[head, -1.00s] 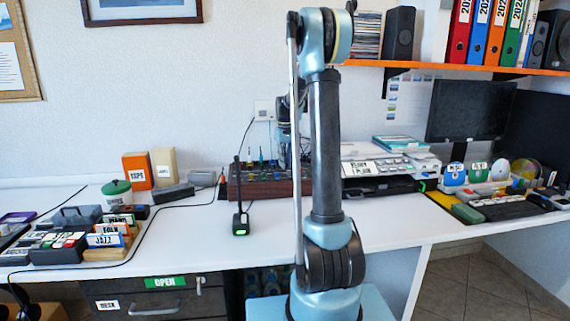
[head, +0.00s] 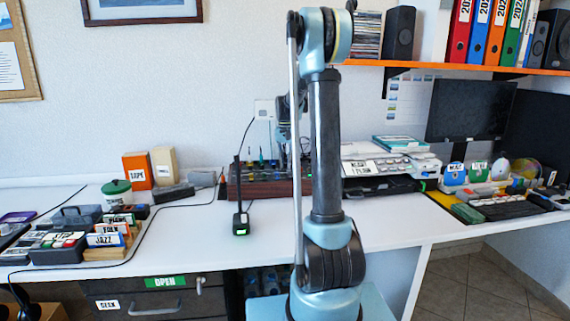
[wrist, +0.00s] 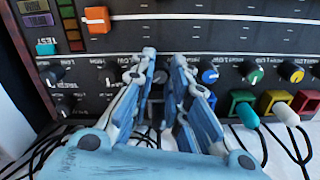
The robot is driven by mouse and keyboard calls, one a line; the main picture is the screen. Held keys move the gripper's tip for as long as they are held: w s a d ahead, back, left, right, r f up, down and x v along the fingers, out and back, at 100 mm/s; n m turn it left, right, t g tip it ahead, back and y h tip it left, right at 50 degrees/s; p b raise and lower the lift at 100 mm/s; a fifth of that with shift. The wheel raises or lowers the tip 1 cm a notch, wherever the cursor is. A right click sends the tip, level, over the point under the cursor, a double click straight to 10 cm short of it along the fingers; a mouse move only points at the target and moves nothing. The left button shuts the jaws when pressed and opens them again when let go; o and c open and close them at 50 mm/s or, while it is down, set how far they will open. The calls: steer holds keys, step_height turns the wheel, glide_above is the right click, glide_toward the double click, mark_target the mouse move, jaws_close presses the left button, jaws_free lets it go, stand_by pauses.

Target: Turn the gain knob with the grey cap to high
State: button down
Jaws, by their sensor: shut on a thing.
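The mixing desk's dark panel (wrist: 180,38) fills most of the wrist view, with a row of knobs along its near part. My gripper (wrist: 162,74) is at this row, shut on the grey-capped gain knob (wrist: 159,78). Little of that cap shows between the fingers, and its pointer cannot be read. In the head view the wood-sided mixing desk (head: 233,183) stands at the back of the white table, and my arm column hides part of it and the gripper.
Right of my gripper are a blue knob (wrist: 209,75), a teal knob (wrist: 254,74) and a yellow knob (wrist: 292,72). Plugged cables (wrist: 290,116) hang at the lower right. An orange fader cap (wrist: 97,19) is at the upper left. A black handheld device (head: 241,222) stands before the desk.

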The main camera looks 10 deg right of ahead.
steer(key=shift+m, duration=0.3)
steer(key=c, duration=1.5)
jaws_free()
steer(key=shift+r, duration=0.1)
step_height(320, 180, up, 12)
steer(key=shift+w+f, duration=0.1)
steer(key=shift+f, duration=0.05)
